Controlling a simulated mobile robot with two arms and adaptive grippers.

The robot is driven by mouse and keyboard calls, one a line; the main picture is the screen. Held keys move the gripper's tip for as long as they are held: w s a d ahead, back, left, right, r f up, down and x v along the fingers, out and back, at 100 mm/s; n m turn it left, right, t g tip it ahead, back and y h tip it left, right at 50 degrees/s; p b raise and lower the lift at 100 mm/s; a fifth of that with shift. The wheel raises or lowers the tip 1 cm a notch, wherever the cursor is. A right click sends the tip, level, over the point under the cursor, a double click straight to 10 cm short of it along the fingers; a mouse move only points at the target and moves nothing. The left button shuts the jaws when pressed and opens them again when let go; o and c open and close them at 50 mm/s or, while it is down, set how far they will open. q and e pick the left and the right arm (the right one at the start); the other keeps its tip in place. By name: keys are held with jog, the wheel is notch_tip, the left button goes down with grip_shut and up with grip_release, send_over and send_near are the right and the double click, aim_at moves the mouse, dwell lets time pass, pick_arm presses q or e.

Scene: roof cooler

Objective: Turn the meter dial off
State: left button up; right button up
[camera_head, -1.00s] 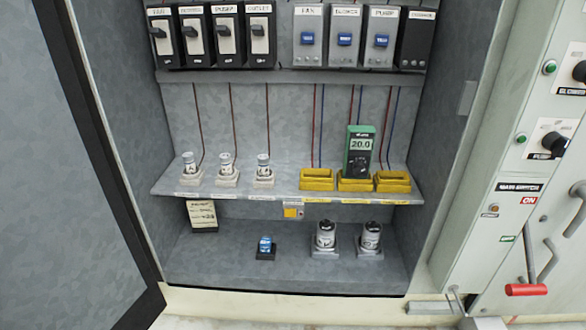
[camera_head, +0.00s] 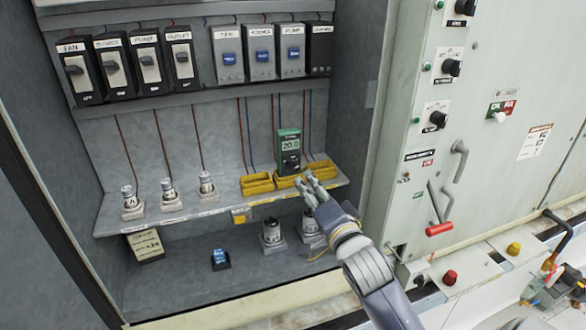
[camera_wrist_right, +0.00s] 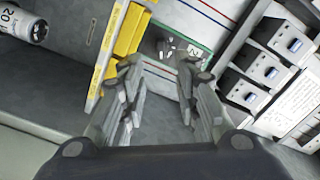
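The green meter (camera_head: 289,141) stands upright in the middle yellow holder on the cabinet shelf. Its display seems to read about 20, and its dark dial (camera_head: 291,163) is on the lower front; I cannot read the dial's setting. My right gripper (camera_head: 307,181) is just in front of the shelf, slightly right of and below the meter. In the right wrist view the two fingers of this gripper (camera_wrist_right: 160,95) are spread apart with nothing between them. My left gripper is not in view.
Labelled breaker switches (camera_head: 150,65) line the top of the cabinet. Several fuses (camera_head: 169,194) stand on the shelf (camera_head: 225,208). Canisters (camera_head: 272,234) and a blue switch (camera_head: 220,258) are below. A panel with knobs and a red-handled lever (camera_head: 439,229) is at the right.

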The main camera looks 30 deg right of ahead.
aim_at(295, 168)
jog(key=p+x, duration=0.2)
jog(key=x, duration=0.4)
jog(key=shift+a+r, duration=0.15)
jog(key=shift+x, duration=0.85)
grip_shut()
